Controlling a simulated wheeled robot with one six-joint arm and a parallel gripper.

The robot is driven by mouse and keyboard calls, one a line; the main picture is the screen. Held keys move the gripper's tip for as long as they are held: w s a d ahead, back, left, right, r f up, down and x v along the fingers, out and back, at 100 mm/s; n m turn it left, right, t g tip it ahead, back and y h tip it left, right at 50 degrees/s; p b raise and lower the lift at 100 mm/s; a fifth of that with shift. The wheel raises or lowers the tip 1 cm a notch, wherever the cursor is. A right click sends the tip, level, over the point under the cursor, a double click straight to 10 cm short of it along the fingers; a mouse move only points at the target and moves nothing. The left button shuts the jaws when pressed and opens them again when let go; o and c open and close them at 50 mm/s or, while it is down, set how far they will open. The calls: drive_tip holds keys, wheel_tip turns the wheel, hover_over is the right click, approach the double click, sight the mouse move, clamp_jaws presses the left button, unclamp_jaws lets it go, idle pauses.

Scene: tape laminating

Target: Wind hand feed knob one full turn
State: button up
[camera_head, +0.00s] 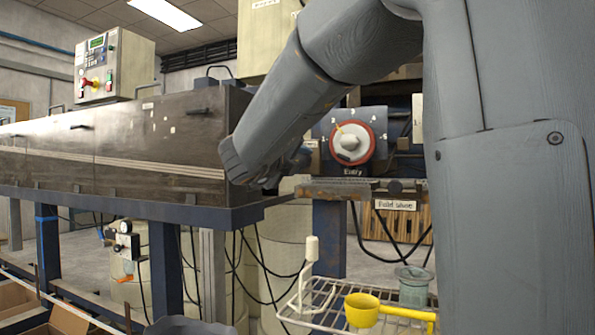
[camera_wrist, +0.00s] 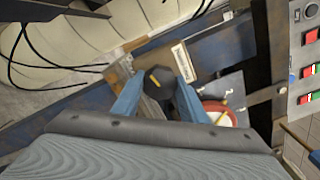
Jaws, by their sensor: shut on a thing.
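In the head view, my gripper (camera_head: 300,160) shows only in part at the end of my forearm, left of the white dial. The knob cannot be made out there. A white dial (camera_head: 348,143) with a red ring sits above the word "Entry"; it also shows partly in the wrist view (camera_wrist: 217,112), behind the right finger.
A long dark machine housing (camera_head: 150,145) runs left of my arm. A control box (camera_head: 112,65) stands on it. Below are a wire rack (camera_head: 318,318) with a yellow cup (camera_head: 362,311) and hanging cables. Red buttons (camera_wrist: 308,72) show at the wrist view's right edge.

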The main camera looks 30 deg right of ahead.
idle(0.4)
drive_tip(key=o, duration=1.1)
drive_tip(key=shift+c, duration=0.2)
drive_tip(key=v, duration=0.7)
drive_tip(key=shift+s+a, duration=0.25)
drive_tip(key=shift+a, duration=0.1)
